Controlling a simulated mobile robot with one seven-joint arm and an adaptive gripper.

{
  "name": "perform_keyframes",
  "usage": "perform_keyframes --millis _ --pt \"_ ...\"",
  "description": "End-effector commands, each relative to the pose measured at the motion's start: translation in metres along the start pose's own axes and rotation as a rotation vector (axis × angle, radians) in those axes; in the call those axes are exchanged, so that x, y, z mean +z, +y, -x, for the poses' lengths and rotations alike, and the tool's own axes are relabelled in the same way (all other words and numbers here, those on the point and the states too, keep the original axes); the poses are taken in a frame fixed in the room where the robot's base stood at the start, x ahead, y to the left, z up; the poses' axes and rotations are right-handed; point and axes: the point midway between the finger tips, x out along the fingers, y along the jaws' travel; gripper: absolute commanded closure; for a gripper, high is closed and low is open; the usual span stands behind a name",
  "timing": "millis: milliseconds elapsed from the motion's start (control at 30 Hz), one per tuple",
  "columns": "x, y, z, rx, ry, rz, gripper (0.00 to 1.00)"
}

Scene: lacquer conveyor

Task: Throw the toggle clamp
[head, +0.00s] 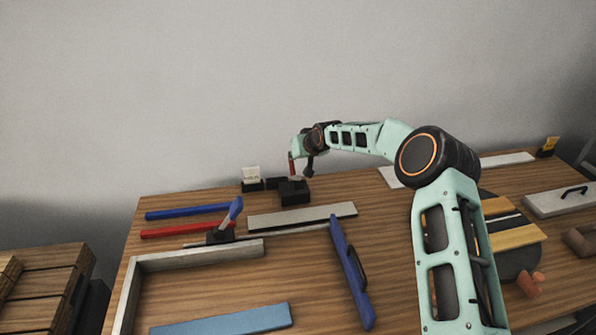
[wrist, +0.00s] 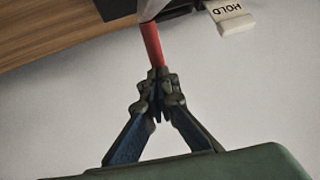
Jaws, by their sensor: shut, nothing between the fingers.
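The toggle clamp appears to be the black block (head: 294,191) with a red upright lever (head: 291,167) at the back of the bench in the head view. In the wrist view the red lever (wrist: 151,42) reaches from a grey part at the top edge down to my fingertips. My gripper (wrist: 157,98) is shut with its fingertips at the lever's lower end in that picture. Nothing is held between them. Whether they touch the lever I cannot tell. In the head view my gripper (head: 309,167) is small and dark, just right of the lever.
A white HOLD card (wrist: 230,12) is near the lever; in the head view the card (head: 251,173) stands left of it. A dark base with a tilted blue handle (head: 232,212) stands further left. Bars (head: 303,215), a blue level (head: 350,272) and a metal square (head: 200,255) lie in front.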

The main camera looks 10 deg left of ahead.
Motion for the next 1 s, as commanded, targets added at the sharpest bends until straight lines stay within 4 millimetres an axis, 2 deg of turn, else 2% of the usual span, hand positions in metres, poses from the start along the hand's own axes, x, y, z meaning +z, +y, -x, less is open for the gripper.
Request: perform_keyframes --millis 33,300,1000 --pt "0.0015 0.0007 -0.0062 -0.001 0.002 -0.002 1.0" --pt "-0.0048 0.0021 -0.0132 0.0 0.002 0.001 1.0" --pt "-0.0076 0.0027 -0.013 0.0 0.001 0.0 1.0"
